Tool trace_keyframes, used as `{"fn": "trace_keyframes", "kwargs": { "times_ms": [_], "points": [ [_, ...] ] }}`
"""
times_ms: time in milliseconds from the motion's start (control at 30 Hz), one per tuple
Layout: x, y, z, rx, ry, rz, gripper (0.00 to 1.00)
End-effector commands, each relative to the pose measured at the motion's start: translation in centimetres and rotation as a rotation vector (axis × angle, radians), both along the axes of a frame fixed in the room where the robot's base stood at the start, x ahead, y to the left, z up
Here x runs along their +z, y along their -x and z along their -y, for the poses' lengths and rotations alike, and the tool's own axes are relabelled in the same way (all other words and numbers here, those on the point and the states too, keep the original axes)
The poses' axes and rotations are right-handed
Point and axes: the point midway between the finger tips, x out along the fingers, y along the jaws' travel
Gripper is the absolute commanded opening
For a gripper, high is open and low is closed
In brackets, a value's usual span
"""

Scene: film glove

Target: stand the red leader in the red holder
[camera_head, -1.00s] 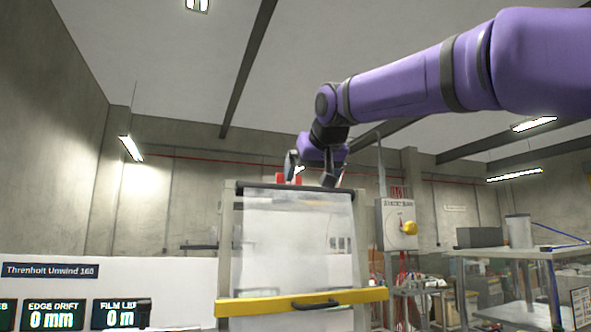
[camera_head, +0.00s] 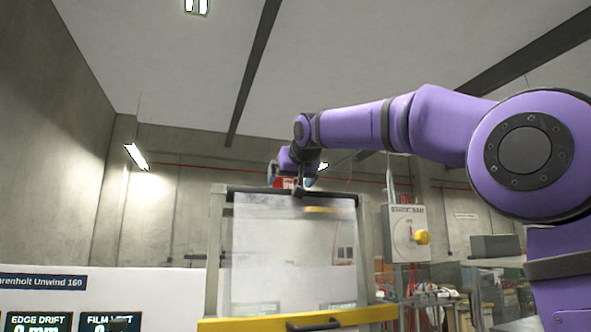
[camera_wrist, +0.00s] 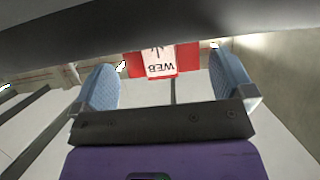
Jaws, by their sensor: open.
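A red piece (camera_head: 283,183) shows just above the dark top bar of a clear guard panel. In the wrist view it is a red piece (camera_wrist: 188,57) with a white label reading "WEB" upside down and an arrow. I cannot tell whether it is the red leader or the red holder; no second red part can be told apart. My gripper (camera_head: 291,179) is open above the dark bar, close to the red piece. In the wrist view my gripper's (camera_wrist: 165,85) blue-grey fingers stand wide apart, with the red piece beyond and between them, apparently untouched. A dark edge hides its top.
The clear guard panel (camera_head: 290,250) has a dark top bar (camera_head: 245,192) and a yellow crossbar (camera_head: 240,324) with a handle. A white display board (camera_head: 150,285) is at lower left.

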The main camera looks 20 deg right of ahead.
Motion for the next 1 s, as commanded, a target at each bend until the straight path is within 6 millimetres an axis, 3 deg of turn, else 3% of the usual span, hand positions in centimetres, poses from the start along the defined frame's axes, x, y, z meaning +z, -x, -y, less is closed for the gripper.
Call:
{"fn": "trace_keyframes", "kwargs": {
  "times_ms": [300, 667, 833, 1000],
  "points": [
    [-1.3, -3.0, 0.0, 0.001, 0.0, 0.0, 1.0],
    [-1.4, -3.3, 0.0, 0.001, 0.0, 0.0, 1.0],
    [-1.4, -3.3, 0.0, 0.0, 0.0, 0.0, 0.61],
    [-1.4, -3.3, 0.0, 0.0, 0.0, 0.0, 0.61]
  ]
}}
